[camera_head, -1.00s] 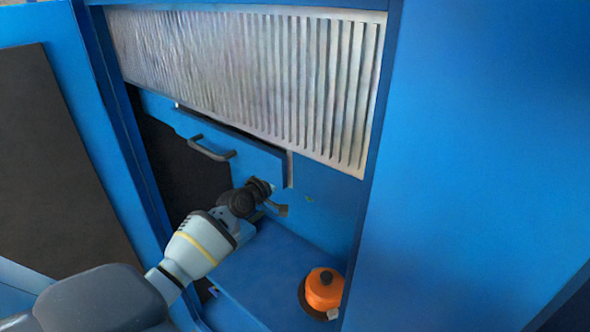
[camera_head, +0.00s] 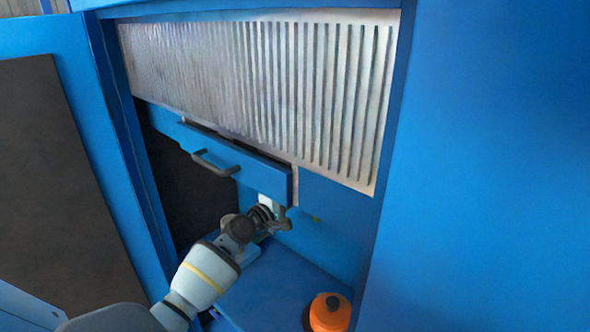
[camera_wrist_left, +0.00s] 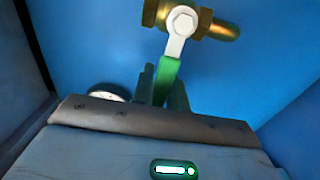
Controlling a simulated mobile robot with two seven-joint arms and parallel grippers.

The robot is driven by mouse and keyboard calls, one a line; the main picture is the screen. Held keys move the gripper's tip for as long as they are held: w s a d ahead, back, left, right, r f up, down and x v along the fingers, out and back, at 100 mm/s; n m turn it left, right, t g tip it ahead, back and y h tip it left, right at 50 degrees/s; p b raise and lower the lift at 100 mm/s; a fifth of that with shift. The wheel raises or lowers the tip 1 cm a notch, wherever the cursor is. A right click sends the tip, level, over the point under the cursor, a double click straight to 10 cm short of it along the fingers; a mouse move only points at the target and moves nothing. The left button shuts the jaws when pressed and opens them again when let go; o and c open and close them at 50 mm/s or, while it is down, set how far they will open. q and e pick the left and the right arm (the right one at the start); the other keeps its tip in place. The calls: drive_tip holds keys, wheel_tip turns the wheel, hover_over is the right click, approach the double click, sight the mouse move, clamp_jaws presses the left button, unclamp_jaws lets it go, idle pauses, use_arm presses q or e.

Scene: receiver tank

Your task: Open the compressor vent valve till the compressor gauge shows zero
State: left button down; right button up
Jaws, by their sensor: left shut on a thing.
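The vent valve (camera_wrist_left: 220,28) is a brass body with a hex nut at the top of the left wrist view. Its lever (camera_wrist_left: 179,46) is bare metal near the nut and has a green grip (camera_wrist_left: 167,70). The lever points down and slightly left from the nut. My left gripper (camera_wrist_left: 165,84) is shut on the green grip. A round white gauge (camera_wrist_left: 107,91) shows behind the gripper's left side; its lower part is hidden and its reading cannot be made out. In the head view my left gripper (camera_head: 280,217) is under the drawer-like panel's right end, and the valve is hardly visible.
A blue panel with a dark handle (camera_head: 212,164) sticks out just above my left gripper. A ribbed metal grille (camera_head: 250,90) is above it. An orange knob-topped part (camera_head: 329,312) stands at the bottom right. Blue cabinet walls bound both sides.

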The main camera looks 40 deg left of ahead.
use_arm(q)
drive_tip(key=shift+s+f, duration=0.1)
drive_tip(key=c, duration=1.4)
unclamp_jaws()
drive_tip(key=shift+s, duration=0.15)
drive_tip(key=s, duration=0.5)
drive_tip(key=s+p, duration=0.1)
drive_tip(key=s, duration=0.2)
drive_tip(key=shift+a+r, duration=0.25)
